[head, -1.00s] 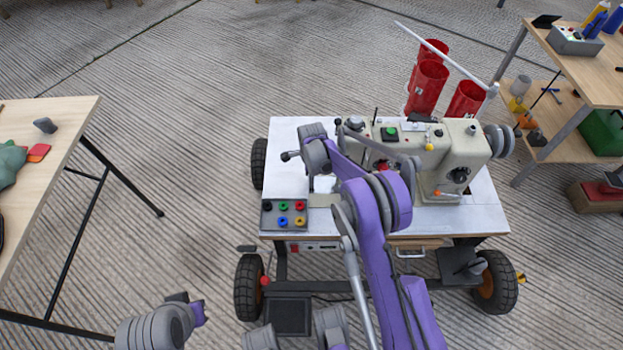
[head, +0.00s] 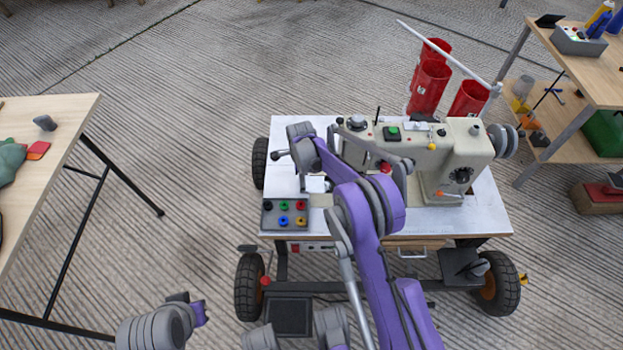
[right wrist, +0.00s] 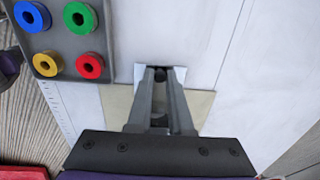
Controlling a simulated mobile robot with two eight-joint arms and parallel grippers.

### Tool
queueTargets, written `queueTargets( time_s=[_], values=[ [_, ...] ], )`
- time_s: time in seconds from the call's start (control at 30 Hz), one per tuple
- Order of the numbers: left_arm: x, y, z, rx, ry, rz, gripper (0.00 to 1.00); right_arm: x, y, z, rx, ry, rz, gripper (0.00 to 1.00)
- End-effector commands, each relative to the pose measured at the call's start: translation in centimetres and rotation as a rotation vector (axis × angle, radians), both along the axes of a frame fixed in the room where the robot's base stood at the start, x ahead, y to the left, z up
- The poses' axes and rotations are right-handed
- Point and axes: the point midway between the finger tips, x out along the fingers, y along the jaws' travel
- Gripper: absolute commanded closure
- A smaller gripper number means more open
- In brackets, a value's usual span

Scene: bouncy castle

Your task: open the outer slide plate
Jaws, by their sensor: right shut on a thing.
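The sewing machine (head: 452,158) stands on a white-topped wheeled table. Its slide plate (right wrist: 140,73) shows as a small shiny plate under my fingers in the right wrist view, beside a beige patch (right wrist: 200,104). In the head view a bright piece of it (head: 315,184) shows just right of my fingers. My right gripper (right wrist: 160,75) points down at the plate, its fingers shut on a small dark knob (right wrist: 160,71). In the head view the right gripper (head: 303,184) is partly hidden by its own wrist.
A grey bobbin tray (head: 285,222) with several coloured bobbins lies close to the gripper's left and front. A wooden table (head: 60,140) stands at the left and a shelf (head: 580,75) at the right.

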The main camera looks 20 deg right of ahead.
Motion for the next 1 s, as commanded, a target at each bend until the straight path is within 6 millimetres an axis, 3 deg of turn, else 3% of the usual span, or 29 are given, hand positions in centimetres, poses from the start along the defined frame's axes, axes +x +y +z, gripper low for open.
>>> queueTargets(
  time_s=[0.13,0.43,0.47,0.6,1.0],
  values=[
    [0.1,0.0,-0.8,0.0,0.002,0.0,1.0,0.8,2.8,-0.1,0.001,0.0,0.003,1.0],
    [0.1,0.0,-0.7,0.0,0.002,0.0,1.0,0.9,3.1,0.0,0.0,-0.001,-0.001,1.0],
    [0.1,0.0,-0.7,0.0,0.002,0.0,1.0,0.9,3.0,0.0,0.0,-0.001,-0.001,0.78],
    [0.1,0.0,-0.7,0.0,0.002,0.0,1.0,0.9,3.0,0.0,0.0,-0.001,0.0,0.53],
    [0.1,0.0,-0.5,0.0,0.001,0.0,1.0,0.9,3.0,0.7,0.0,-0.001,0.0,0.51]
  ],
)
